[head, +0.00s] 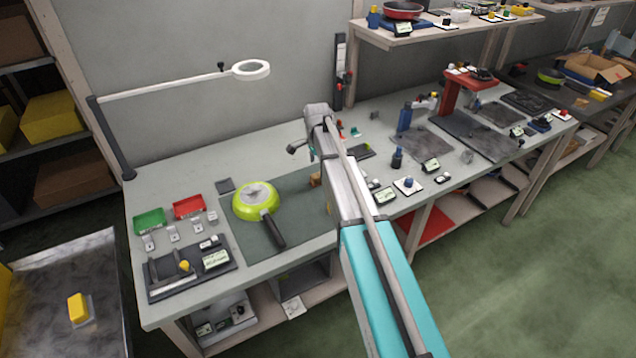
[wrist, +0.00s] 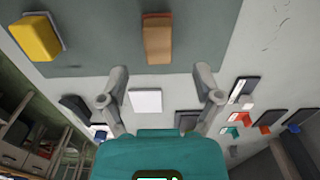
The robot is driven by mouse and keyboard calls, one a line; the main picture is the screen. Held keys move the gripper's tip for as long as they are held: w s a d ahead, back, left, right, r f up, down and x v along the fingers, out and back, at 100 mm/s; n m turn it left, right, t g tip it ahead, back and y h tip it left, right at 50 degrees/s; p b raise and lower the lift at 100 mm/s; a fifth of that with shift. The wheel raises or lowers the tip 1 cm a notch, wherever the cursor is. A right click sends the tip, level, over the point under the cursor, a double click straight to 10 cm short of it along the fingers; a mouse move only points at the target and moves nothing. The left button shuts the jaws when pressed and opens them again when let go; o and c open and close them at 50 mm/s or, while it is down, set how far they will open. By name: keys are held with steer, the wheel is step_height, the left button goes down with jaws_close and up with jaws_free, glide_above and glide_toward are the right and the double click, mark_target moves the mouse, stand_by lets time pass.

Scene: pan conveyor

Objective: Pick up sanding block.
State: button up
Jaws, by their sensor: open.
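A tan-brown block with darker edges, which looks like the sanding block (wrist: 158,38), lies on the grey-green mat at the top middle of the wrist view. In the head view the sanding block (head: 315,180) shows in small part at the mat's right side, just left of my arm. My gripper (wrist: 162,75) is open and empty, its two fingers wide apart. In the wrist view the block lies beyond the fingertips, roughly centred between them and not touched. My arm hides much of the gripper in the head view.
A green pan (head: 256,200) sits on the mat (head: 300,228) left of the block. In the wrist view a yellow block (wrist: 35,38) lies to the left and a white square (wrist: 146,100) shows between the fingers. Several small devices stand to the right.

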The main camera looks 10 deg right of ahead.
mark_target(317, 175)
steer(key=shift+f, duration=0.1)
stand_by(0.3)
steer(key=shift+f+b, duration=2.55)
steer(key=shift+b, duration=0.05)
jaws_close()
